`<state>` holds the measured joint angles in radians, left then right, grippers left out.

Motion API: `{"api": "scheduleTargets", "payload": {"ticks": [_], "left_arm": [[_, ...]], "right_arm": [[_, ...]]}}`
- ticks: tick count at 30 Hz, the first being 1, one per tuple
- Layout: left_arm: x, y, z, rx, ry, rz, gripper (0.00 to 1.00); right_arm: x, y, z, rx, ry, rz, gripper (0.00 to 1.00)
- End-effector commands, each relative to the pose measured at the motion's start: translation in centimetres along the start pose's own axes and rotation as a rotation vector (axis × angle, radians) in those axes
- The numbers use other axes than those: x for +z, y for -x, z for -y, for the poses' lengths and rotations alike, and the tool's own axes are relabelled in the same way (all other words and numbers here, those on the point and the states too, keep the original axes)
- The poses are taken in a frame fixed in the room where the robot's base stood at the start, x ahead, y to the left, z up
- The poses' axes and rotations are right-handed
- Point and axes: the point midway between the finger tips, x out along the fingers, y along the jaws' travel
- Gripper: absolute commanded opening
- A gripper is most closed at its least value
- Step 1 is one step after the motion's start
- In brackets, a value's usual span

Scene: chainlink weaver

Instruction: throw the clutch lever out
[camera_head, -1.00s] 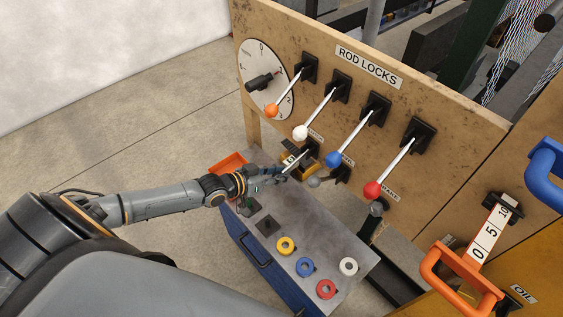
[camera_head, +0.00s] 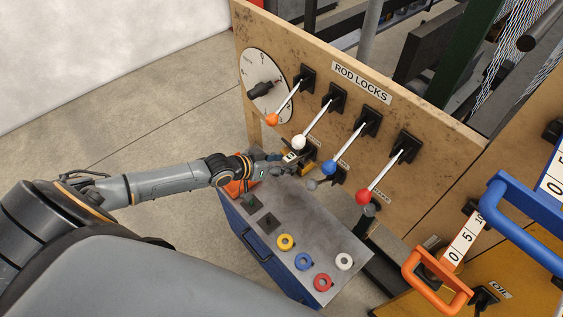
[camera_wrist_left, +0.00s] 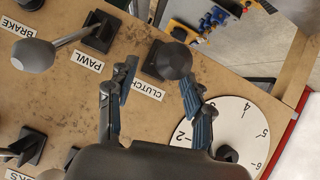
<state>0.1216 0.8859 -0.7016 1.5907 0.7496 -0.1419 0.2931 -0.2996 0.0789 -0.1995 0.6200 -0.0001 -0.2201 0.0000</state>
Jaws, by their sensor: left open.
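The clutch lever (camera_wrist_left: 172,60) shows in the left wrist view as a dark knob seen nearly end-on, beside the CLUTCH label (camera_wrist_left: 149,84) on the wooden panel. My left gripper (camera_wrist_left: 158,84) is open, with one blue-padded finger on each side below the knob. The knob appears just beyond the fingertips; I cannot tell whether they touch it. In the head view my left gripper (camera_head: 281,166) is in front of the lower panel and hides most of the clutch lever. My right gripper is not in view.
The pawl lever's grey knob (camera_wrist_left: 32,55) is beside the clutch. Above, rod-lock levers have orange (camera_head: 272,120), white (camera_head: 298,143), blue (camera_head: 329,167) and red (camera_head: 363,197) knobs. A dial (camera_head: 262,88) is at the panel's left. The bench (camera_head: 300,222) holds coloured rings.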

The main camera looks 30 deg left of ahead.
Motion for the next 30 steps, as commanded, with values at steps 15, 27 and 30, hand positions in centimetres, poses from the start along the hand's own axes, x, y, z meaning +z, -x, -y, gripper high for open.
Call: {"api": "scheduleTargets", "payload": {"ticks": [15,27,30], "left_arm": [[0.4,4.2,0.1,-0.002,0.0,0.007,0.51],[0.3,10.5,0.1,-0.002,0.002,0.005,0.51],[0.2,11.3,0.1,-0.001,0.001,0.003,0.51]], "right_arm": [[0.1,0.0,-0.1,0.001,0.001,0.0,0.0],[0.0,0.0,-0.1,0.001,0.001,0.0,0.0],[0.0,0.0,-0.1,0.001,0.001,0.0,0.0]]}}
